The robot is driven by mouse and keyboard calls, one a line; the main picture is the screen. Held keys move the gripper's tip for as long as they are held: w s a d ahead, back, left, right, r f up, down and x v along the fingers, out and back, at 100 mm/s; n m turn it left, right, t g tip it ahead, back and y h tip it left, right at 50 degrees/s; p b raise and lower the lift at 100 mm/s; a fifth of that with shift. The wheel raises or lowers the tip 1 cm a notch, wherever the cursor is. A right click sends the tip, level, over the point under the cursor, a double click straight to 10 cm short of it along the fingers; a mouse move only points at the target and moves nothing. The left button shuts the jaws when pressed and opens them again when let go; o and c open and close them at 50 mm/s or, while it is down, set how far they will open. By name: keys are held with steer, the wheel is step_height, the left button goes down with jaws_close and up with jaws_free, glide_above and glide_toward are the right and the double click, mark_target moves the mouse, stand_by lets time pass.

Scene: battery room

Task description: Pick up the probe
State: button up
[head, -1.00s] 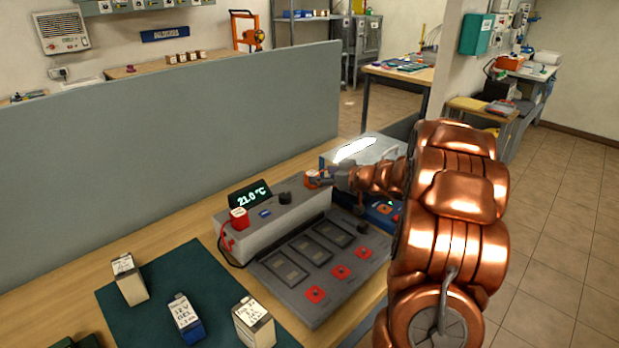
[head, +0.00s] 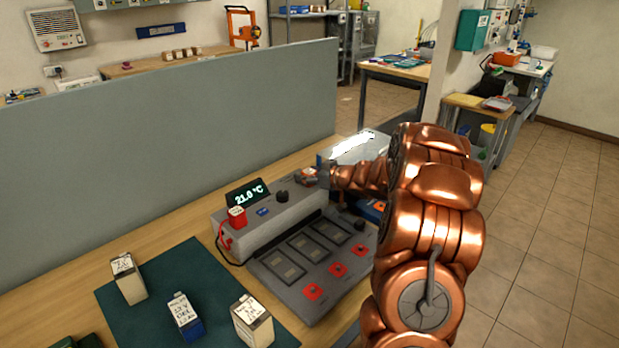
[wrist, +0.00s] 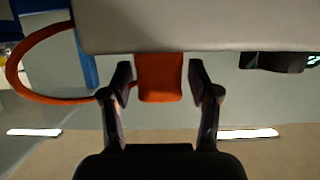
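An orange-red block with a cable loop, which looks like a probe (wrist: 160,78), sits against the edge of a grey housing in the wrist view. In the head view this orange piece (head: 309,174) is at the right end of the test console, partly hidden by my gripper (head: 319,178). In the wrist view my gripper (wrist: 160,84) is open, with one finger on each side of the block and a small gap at each. A similar red block (head: 237,217) with a red cable stands at the console's left end.
A tall grey partition (head: 150,160) stands behind the bench. Several batteries stand on or beside a green mat (head: 205,275). A metallic box (head: 362,149) is behind my gripper.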

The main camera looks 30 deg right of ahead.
steer(key=c, duration=0.9)
steer(key=shift+c, duration=0.2)
steer(key=shift+r, duration=0.1)
